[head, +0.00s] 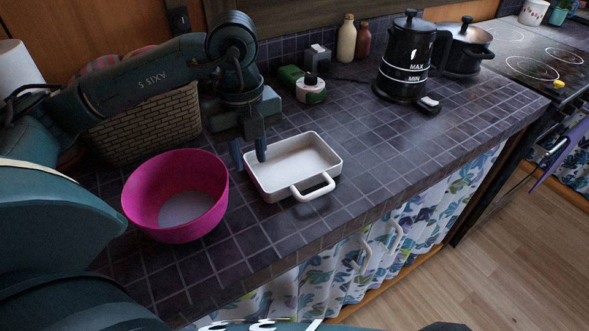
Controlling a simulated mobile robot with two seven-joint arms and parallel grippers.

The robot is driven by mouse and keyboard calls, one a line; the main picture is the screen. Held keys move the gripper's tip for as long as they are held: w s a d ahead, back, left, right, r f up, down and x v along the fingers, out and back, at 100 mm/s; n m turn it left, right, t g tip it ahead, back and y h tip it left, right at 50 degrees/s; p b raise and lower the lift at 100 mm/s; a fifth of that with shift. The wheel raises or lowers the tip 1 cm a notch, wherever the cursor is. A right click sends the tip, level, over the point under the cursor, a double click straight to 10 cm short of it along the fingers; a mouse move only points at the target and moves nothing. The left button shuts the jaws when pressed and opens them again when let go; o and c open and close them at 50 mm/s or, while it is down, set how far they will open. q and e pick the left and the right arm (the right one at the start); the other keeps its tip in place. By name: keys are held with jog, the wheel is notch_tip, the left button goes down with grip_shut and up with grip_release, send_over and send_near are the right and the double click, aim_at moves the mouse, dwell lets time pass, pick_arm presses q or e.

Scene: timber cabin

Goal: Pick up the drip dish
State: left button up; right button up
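The drip dish, a white rectangular dish (312,188) with a loop handle on its near side, sits upright on the dark tiled counter. It looks empty. My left gripper (249,152) points down at the dish's left end, with its two fingers apart. One finger is left of the dish's left wall and the other appears on the inner side of that wall. I cannot tell whether either finger touches the dish. My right gripper is not in view.
A magenta bowl (175,198) stands close left of the dish, with a wicker basket (150,125) behind it. A small green-and-white item (311,90), a black kettle (405,60) and a pot (466,48) stand behind. The counter (400,150) right of the dish is clear.

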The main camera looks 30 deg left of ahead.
aim_at(255, 177)
pick_arm(q)
jog(key=shift+w+f, duration=0.2)
jog(key=shift+f, duration=1.2)
jog(key=shift+w+f, duration=0.2)
jog(key=shift+f, duration=1.15)
jog(key=shift+d, duration=0.1)
jog(key=shift+c, duration=0.2)
grip_shut()
